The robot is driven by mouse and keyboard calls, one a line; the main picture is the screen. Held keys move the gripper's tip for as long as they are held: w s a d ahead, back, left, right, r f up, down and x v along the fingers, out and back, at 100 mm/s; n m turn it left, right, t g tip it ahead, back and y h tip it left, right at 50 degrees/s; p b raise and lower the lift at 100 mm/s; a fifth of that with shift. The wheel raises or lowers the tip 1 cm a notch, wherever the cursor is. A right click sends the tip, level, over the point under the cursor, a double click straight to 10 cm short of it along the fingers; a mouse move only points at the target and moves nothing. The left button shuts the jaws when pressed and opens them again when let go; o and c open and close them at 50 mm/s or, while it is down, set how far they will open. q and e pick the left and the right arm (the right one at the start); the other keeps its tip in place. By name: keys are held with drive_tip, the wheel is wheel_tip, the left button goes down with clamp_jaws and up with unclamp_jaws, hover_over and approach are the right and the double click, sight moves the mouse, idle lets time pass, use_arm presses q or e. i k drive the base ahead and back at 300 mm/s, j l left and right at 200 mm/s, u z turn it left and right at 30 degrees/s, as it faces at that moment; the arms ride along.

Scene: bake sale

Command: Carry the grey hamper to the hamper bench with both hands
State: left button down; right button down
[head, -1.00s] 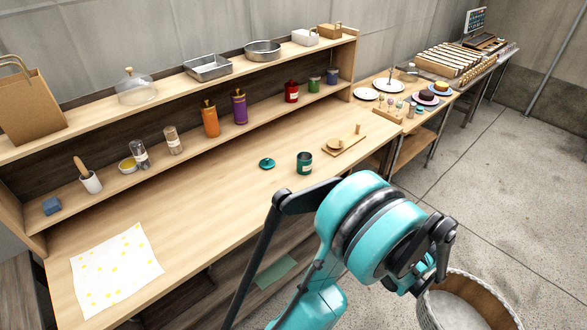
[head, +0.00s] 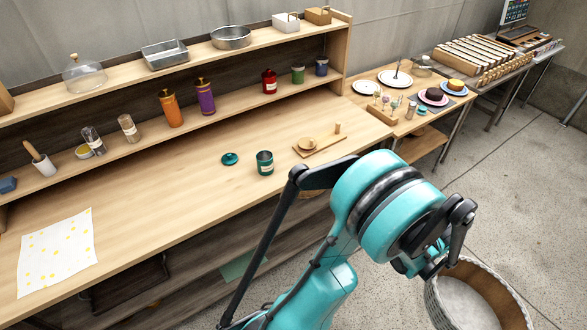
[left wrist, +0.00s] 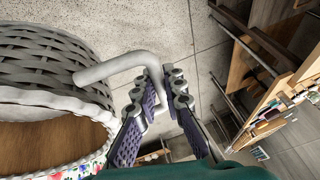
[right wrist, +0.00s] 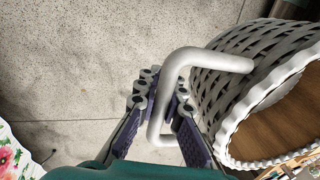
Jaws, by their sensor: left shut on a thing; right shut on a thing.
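The grey hamper (head: 436,303) is a woven basket with a white scalloped rim and a brown inner wall, low at the bottom right of the head view. In the left wrist view the hamper (left wrist: 45,62) fills the left side, and my left gripper (left wrist: 160,92) is shut on its pale tube handle (left wrist: 118,66). In the right wrist view the hamper (right wrist: 243,85) is at the right, and my right gripper (right wrist: 163,95) is shut on the other handle (right wrist: 200,57). In the head view my left arm covers part of the hamper. I cannot identify the hamper bench.
A long wooden counter (head: 185,190) with shelves runs along the wall. A green tin (head: 265,163) and a wooden board (head: 318,147) lie on it. A smaller table with plates (head: 364,87) and a display table stand beyond. Concrete floor (head: 500,175) is clear at the right.

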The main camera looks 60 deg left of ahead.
sight(168, 204)
drive_tip(key=u, duration=2.95)
drive_tip(key=i+u, duration=0.25)
drive_tip(key=i, duration=0.75)
